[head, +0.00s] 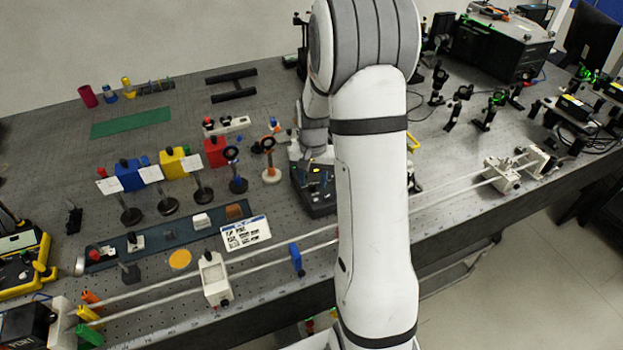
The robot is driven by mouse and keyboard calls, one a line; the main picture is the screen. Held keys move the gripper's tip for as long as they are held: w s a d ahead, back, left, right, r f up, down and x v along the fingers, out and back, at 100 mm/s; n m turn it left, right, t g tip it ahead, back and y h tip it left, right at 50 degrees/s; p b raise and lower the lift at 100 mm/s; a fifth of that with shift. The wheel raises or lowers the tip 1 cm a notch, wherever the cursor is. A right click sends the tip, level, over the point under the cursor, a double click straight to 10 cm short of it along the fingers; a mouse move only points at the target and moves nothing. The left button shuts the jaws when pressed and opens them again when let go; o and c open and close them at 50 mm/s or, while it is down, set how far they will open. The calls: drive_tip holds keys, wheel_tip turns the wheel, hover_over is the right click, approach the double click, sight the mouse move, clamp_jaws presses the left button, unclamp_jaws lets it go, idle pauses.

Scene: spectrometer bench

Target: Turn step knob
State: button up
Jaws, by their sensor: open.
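A black control box (316,198) with small knobs or buttons on its top stands on the bench, just left of my upright arm link. The step knob cannot be singled out at this size; my arm hides the box's right side. My gripper (312,157) points down just above the back edge of this box. It is small and partly hidden, and its jaws look open with nothing seen between them. I cannot tell whether it touches the box.
My arm blocks the middle of the view. Ring mounts (269,162) and a red block (216,152) stand left of the box. A white printed card (245,232) lies at its front left. A long rail (270,262) runs along the bench's front. A green mat (131,121) lies farther back.

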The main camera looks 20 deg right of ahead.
drive_tip(key=shift+f, duration=0.5)
drive_tip(key=shift+c, duration=0.2)
clamp_jaws()
